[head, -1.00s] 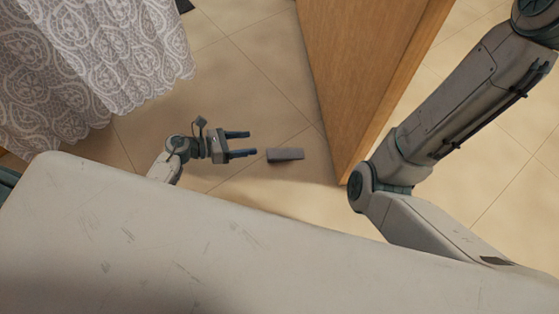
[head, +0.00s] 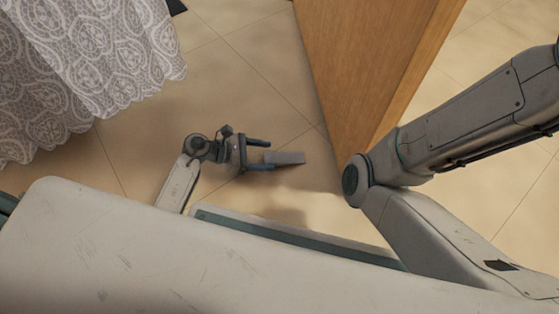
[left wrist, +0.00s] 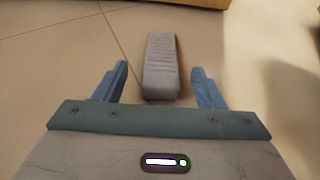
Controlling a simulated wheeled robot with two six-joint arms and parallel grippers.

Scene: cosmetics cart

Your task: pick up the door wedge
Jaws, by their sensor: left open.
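The grey door wedge (head: 288,158) lies on the tiled floor, just left of the wooden door's lower corner. In the left wrist view the wedge (left wrist: 161,68) is ribbed on top and points away from me. My left gripper (head: 263,155) is open, its two blue-grey fingers pointing right at the wedge. In the left wrist view, the gripper (left wrist: 160,88) has one finger on each side of the wedge's near end, with a gap on both sides. Nothing is held. My right gripper is out of view; only my right arm shows.
The wooden door (head: 358,70) stands right of and beyond the wedge. A patterned lace curtain (head: 90,60) hangs at the upper left. The floor (head: 240,90) between curtain and door is clear.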

